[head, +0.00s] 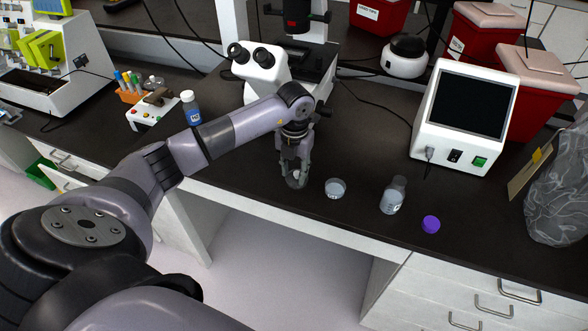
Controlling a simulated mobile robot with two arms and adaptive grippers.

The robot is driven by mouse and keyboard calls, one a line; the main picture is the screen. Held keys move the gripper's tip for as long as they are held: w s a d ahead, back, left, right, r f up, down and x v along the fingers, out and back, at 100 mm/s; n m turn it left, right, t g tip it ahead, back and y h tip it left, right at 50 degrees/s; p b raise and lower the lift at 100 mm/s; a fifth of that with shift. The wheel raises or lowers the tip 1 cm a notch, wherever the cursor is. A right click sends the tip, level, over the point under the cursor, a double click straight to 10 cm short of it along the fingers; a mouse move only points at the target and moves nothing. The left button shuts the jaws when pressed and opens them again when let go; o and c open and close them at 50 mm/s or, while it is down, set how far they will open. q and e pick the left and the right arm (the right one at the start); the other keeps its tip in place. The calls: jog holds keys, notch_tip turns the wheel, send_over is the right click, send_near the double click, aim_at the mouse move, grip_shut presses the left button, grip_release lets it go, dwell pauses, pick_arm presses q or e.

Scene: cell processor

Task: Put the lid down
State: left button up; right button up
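My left gripper (296,174) points down over the front part of the dark bench, left of a small clear dish. Its fingers are closed around a small, clear round piece that looks like the dish's lid (296,181). The fingers hide part of this lid, and I cannot tell whether it touches the bench. The open dish (335,189) sits on the bench just to the right, apart from the gripper. My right gripper is not in view.
A clear bottle (393,196) and a purple cap (431,224) are further right on the bench (350,225). A microscope (264,68) stands behind my gripper. A blue-labelled bottle (191,108) is at left, and a white device with a screen (466,115) at right.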

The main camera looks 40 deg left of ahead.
aim_at(295, 172)
pick_arm(q)
jog(key=shift+r, duration=0.3)
notch_tip(295, 172, up, 12)
jog(key=b, duration=0.3)
jog(key=shift+f+b, duration=0.2)
jog(key=shift+b, duration=0.2)
